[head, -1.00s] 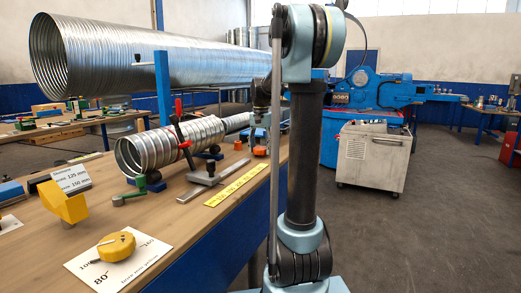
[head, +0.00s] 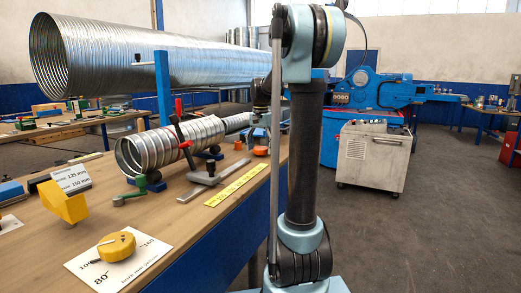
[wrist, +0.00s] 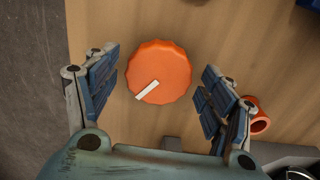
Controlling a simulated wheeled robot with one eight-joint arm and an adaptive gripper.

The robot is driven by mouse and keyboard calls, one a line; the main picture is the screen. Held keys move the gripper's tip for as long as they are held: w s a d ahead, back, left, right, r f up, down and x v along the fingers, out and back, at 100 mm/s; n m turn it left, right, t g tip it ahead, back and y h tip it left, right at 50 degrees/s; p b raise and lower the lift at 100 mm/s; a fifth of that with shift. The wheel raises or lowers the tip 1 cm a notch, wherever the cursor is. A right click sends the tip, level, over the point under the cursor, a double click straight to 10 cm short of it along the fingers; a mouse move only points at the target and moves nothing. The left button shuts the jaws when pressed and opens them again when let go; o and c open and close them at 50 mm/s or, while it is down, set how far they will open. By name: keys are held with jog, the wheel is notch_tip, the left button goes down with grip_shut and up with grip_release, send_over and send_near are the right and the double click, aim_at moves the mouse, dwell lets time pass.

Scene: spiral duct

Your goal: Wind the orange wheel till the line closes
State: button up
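The orange wheel (wrist: 158,72) has a scalloped rim and a white mark pointing to the lower left in the wrist view. In the head view the wheel (head: 261,151) lies near the right edge of the bench. My gripper (wrist: 161,62) is open, one blue padded finger on each side of the wheel, with gaps between pads and rim. In the head view my gripper (head: 259,124) is above the wheel, partly hidden behind my arm. The ribbed metal duct (head: 160,149) lies on the bench to the left. I cannot tell which line closes.
A small orange fitting (wrist: 259,117) sits right of the wheel in the wrist view, close to my right finger. A red-handled clamp (head: 183,130), a steel bar (head: 190,194) and a yellow strip (head: 236,183) are on the bench.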

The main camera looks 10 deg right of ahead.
aim_at(261, 148)
notch_tip(261, 148, up, 12)
dwell(0.8)
